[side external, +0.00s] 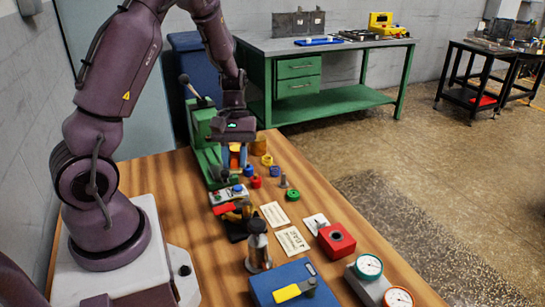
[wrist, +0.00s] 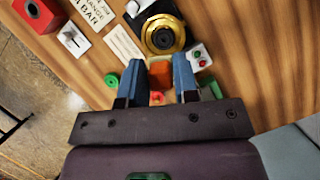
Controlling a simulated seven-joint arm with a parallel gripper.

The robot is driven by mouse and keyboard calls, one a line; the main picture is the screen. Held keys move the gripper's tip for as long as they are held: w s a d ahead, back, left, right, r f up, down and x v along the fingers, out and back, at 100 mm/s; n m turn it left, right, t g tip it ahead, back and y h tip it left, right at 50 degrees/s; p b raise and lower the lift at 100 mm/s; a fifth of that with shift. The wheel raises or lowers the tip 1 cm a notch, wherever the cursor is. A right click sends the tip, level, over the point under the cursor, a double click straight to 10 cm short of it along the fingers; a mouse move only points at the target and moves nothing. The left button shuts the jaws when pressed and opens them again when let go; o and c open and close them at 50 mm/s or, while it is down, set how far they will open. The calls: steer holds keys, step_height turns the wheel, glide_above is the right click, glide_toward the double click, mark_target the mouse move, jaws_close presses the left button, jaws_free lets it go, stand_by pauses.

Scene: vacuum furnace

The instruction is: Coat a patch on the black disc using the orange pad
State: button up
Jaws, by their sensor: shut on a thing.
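My gripper (side external: 235,165) points down over the wooden table beside the green machine. Its two blue fingers are shut on the orange pad (side external: 234,160), which also shows between the fingers in the wrist view (wrist: 160,76). The black disc (wrist: 163,38) sits inside a gold ring on a dark base, just beyond the fingertips in the wrist view. In the side view the dark base (side external: 238,232) is nearer the camera than my gripper, and the disc's face is hard to make out. The pad appears apart from the disc.
A green press-like machine (side external: 205,130) stands behind my gripper. A small button box (wrist: 201,56) sits by the disc's base. Coloured knobs, including a green one (side external: 292,194), paper cards (side external: 292,240), a red box (side external: 336,240) and a metal post (side external: 258,248) crowd the table.

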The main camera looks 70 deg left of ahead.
steer(key=shift+s+a+f+n+t, duration=0.1)
steer(key=shift+s+f+n+t, duration=0.15)
steer(key=shift+f+n, duration=0.9)
steer(key=shift+s+a+f+n+t, duration=0.15)
steer(key=shift+f+n+t, duration=0.3)
steer(key=shift+f, duration=1.25)
steer(key=shift+s+a+f+n+t, duration=0.1)
steer(key=shift+s+f+n+t, duration=0.1)
steer(key=shift+f+n, duration=0.95)
steer(key=shift+m+x, duration=0.25)
steer(key=shift+x, duration=0.7)
steer(key=shift+w+d, duration=0.3)
steer(key=shift+d, duration=0.15)
steer(key=shift+c, duration=0.2)
steer(key=shift+w+d, duration=0.25)
steer(key=shift+d, duration=0.35)
steer(key=shift+w+d, duration=0.2)
steer(key=shift+d, duration=0.4)
steer(key=shift+s+a, duration=0.25)
steer(key=shift+a, duration=0.4)
steer(key=shift+s+a, duration=0.2)
steer(key=shift+a, duration=0.45)
steer(key=shift+s+a, duration=0.25)
steer(key=shift+a, duration=0.35)
steer(key=shift+a+r, duration=0.1)
steer(key=shift+r, duration=4)
